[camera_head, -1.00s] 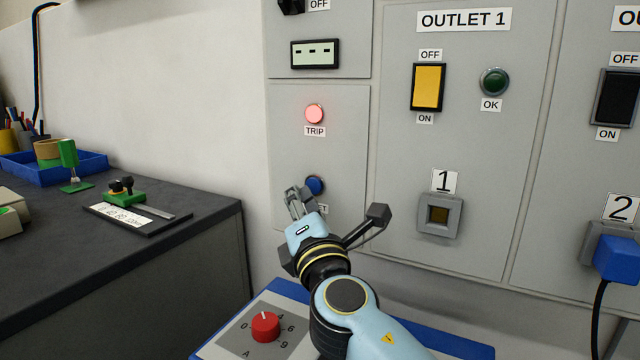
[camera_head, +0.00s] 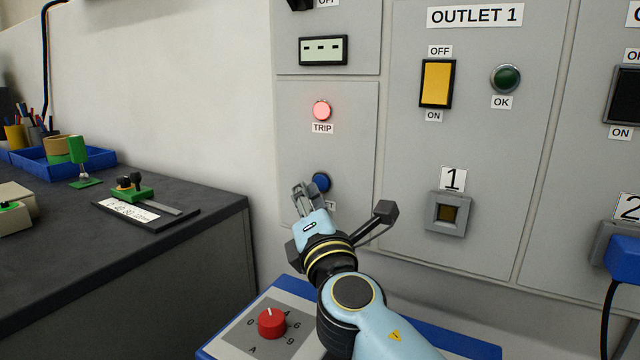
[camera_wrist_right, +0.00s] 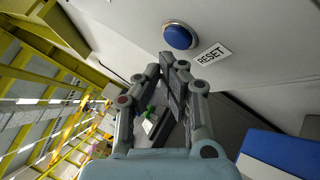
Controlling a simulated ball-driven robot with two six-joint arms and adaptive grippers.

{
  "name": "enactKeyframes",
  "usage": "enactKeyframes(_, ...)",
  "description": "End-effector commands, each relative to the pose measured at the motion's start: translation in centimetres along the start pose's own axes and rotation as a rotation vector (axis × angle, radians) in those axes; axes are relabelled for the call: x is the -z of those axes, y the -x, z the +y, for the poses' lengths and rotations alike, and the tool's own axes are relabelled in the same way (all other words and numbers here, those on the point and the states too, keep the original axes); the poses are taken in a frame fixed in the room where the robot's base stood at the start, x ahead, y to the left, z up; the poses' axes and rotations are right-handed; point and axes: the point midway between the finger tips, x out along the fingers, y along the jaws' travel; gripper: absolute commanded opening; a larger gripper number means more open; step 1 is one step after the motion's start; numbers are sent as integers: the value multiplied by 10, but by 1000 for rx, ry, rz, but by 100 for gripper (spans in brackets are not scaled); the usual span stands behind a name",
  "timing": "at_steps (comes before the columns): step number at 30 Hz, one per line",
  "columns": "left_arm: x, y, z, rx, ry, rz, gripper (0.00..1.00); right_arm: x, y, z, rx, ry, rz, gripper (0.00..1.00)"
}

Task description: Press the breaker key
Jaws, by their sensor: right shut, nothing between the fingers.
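The key in front of my right gripper is a round blue button (camera_head: 321,182) on the grey panel, below a lit pinkish-red TRIP lamp (camera_head: 322,110). In the right wrist view the blue button (camera_wrist_right: 179,36) has a metal ring and a RESET label (camera_wrist_right: 213,54) beside it. My right gripper (camera_head: 301,188) is shut and empty, just left of the button and partly over its label. In the wrist view my right gripper's fingertips (camera_wrist_right: 168,62) lie below the button, and I see no clear contact. My left gripper is not in view.
Outlet 1 has a yellow rocker switch (camera_head: 437,83), a green OK lamp (camera_head: 506,78) and a socket (camera_head: 449,212). A blue plug (camera_head: 624,258) sits at socket 2. A red knob (camera_head: 271,323) is below. A dark bench (camera_head: 222,212) with tools stands left.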

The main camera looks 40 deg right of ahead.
Motion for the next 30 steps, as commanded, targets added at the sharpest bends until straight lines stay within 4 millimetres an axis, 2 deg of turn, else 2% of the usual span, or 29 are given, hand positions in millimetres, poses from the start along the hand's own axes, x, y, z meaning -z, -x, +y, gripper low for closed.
enactKeyframes(30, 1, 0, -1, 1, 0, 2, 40, -5, -6, -4, 0, 0, 0, 0)
